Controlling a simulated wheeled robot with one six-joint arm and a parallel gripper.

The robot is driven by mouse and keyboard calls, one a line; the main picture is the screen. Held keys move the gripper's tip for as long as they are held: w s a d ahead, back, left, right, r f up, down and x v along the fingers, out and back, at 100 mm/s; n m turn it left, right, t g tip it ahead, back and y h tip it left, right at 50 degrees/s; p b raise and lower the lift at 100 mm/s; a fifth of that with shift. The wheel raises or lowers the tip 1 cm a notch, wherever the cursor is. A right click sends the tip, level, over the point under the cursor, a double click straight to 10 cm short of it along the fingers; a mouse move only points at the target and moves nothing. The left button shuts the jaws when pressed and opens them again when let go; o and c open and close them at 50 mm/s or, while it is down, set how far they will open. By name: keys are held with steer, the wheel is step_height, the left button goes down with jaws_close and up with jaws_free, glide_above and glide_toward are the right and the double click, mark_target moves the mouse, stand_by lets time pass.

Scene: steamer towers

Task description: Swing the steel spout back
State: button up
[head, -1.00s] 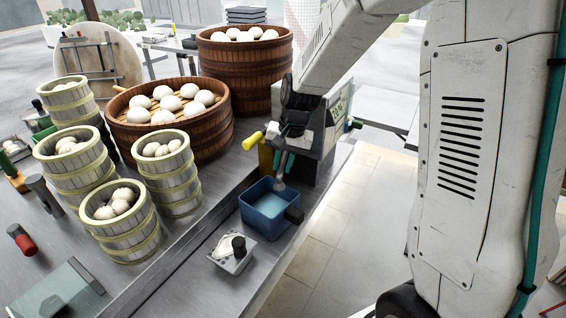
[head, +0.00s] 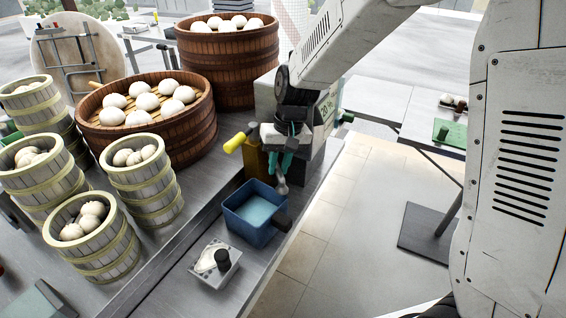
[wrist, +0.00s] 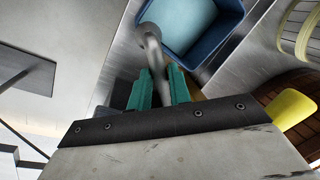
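The steel spout (wrist: 151,42) is a bent grey tube. In the wrist view it runs between the two teal fingers of my gripper (wrist: 159,82), which look closed on it from both sides. In the head view my gripper (head: 281,164) is in front of the grey box, and the spout's lower end (head: 283,187) hangs below the fingers. That end is at the far right edge of the blue basin (head: 238,229), beside its rim rather than over its middle. The spout's upper part is hidden by my gripper.
A yellow handle (head: 234,143) sticks out left of my gripper. Bamboo steamers (head: 95,240) and large wooden tubs of buns (head: 180,135) stand to the left. Open floor lies right of the counter.

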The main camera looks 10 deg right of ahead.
steer(key=o, duration=0.4)
steer(key=shift+w, duration=0.1)
steer(key=shift+w+d+r, duration=0.1)
steer(key=shift+d+r, duration=0.15)
steer(key=shift+r, duration=1.05)
steer(key=shift+s+d+r, duration=0.1)
steer(key=shift+d+r, duration=0.1)
steer(key=shift+r, duration=1.05)
steer(key=shift+w+d+r, duration=0.1)
steer(key=shift+d+r, duration=0.15)
steer(key=shift+r, duration=1.05)
steer(key=shift+c, duration=0.2)
